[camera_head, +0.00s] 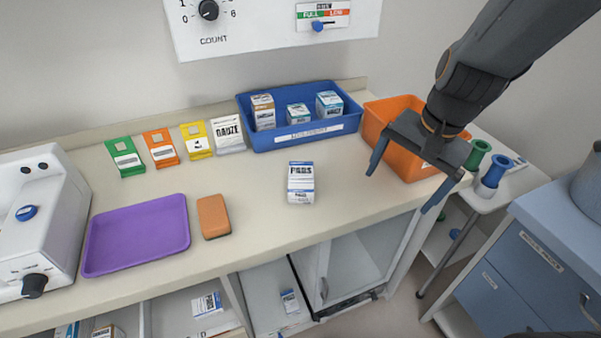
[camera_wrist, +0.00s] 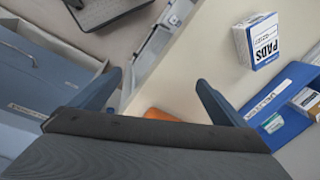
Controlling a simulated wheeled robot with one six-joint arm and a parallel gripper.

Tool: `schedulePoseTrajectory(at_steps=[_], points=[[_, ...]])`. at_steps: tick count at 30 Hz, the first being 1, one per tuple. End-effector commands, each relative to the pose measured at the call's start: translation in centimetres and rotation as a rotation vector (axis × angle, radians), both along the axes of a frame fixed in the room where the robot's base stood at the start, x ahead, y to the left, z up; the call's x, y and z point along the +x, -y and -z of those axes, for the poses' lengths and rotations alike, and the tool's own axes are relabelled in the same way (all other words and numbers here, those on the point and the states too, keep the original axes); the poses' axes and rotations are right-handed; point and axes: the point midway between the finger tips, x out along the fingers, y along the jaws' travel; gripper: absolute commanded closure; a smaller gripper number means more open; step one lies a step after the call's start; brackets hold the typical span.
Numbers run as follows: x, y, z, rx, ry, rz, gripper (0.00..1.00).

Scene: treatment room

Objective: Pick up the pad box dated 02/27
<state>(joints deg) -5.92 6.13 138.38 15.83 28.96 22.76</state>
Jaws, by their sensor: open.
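A white and blue box marked PADS (camera_head: 300,183) stands alone on the counter, right of centre. It also shows in the wrist view (camera_wrist: 258,38), at the upper right. Its date is too small to read. Several other small boxes sit in the blue bin (camera_head: 305,134) behind it; their dates cannot be read either. More boxes lie on the shelves below, including one white and blue box (camera_head: 207,304). My gripper (camera_head: 398,190) is open and empty, in front of the orange bin and to the right of the PADS box, apart from it. Its fingers also show in the wrist view (camera_wrist: 159,80).
A purple tray (camera_head: 138,235) and a brown block (camera_head: 213,216) lie on the left of the counter. An orange bin (camera_head: 385,110) stands at the right end, and a blue drawer cabinet (camera_head: 540,262) beyond. The counter around the PADS box is clear.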

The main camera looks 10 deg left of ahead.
Motion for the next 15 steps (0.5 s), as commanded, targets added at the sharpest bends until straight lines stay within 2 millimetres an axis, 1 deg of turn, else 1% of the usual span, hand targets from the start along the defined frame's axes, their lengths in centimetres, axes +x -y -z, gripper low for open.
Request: schedulePoseTrajectory(at_steps=[1,5,6,9,12,15], points=[[0.6,-1.9,0.0,0.046,-0.040,0.093,0.04],[1.9,-7.4,-0.3,0.174,-0.176,0.369,0.04],[2.2,-9.1,-0.6,0.210,-0.222,0.449,0.04],[2.8,-13.0,-1.2,0.284,-0.332,0.621,0.04],[3.2,-15.7,-1.8,0.331,-0.415,0.738,0.04],[3.4,-17.2,-2.1,0.354,-0.459,0.797,0.04]])
